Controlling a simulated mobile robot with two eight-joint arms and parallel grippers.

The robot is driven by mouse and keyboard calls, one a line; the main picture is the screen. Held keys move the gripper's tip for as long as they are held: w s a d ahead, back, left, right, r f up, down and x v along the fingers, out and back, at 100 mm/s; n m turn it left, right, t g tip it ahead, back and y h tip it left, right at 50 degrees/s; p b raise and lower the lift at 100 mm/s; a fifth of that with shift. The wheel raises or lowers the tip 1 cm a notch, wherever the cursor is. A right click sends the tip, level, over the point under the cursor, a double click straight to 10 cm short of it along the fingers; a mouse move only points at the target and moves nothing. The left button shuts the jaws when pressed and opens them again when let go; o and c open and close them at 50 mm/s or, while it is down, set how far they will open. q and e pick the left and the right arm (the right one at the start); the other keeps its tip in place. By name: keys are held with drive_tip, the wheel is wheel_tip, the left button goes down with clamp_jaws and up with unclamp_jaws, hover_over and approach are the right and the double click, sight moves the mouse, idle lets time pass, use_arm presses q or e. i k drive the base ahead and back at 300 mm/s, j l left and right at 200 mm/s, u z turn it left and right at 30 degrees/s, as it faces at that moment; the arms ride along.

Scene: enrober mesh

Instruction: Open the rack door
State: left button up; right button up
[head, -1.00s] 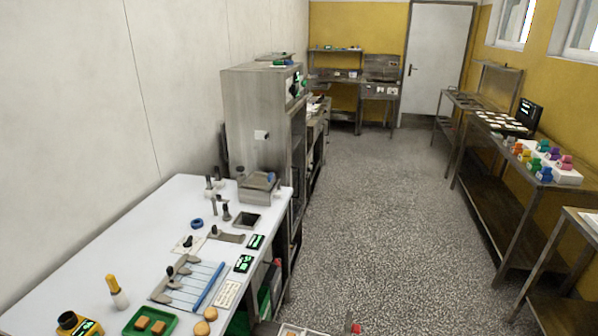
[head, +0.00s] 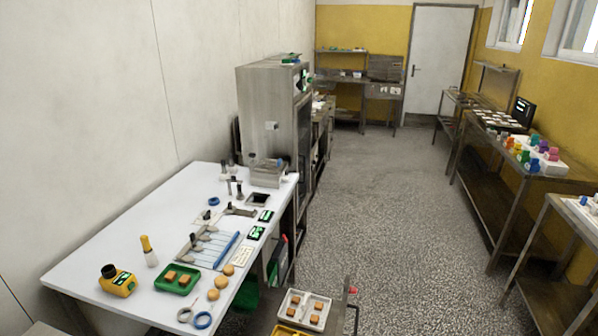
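A tall steel cabinet (head: 262,112) stands against the left wall, just beyond the white table. Its front, the likely rack door (head: 304,130), faces the aisle on the right and shows only as a narrow, steep strip. I cannot tell from this angle whether the door is open or shut, and no handle is clear. Neither of my grippers is in view.
A white table (head: 90,262) with tools, a green tray (head: 177,279) and a yellow device (head: 118,281) fills the left. A low surface with a white tray (head: 303,311) stands at the bottom. Steel benches (head: 505,170) line the right. The speckled floor (head: 385,200) between is clear.

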sight(308, 97)
drive_tip(key=k+u, duration=0.1)
drive_tip(key=u, duration=1.35)
drive_tip(key=l+u, duration=0.3)
drive_tip(key=u, duration=0.15)
drive_tip(key=i+l+u, duration=0.1)
drive_tip(key=l+u, duration=0.2)
drive_tip(key=u, duration=0.15)
drive_tip(key=l, duration=2.6)
drive_tip(key=k+l, duration=0.15)
drive_tip(key=l, duration=2.4)
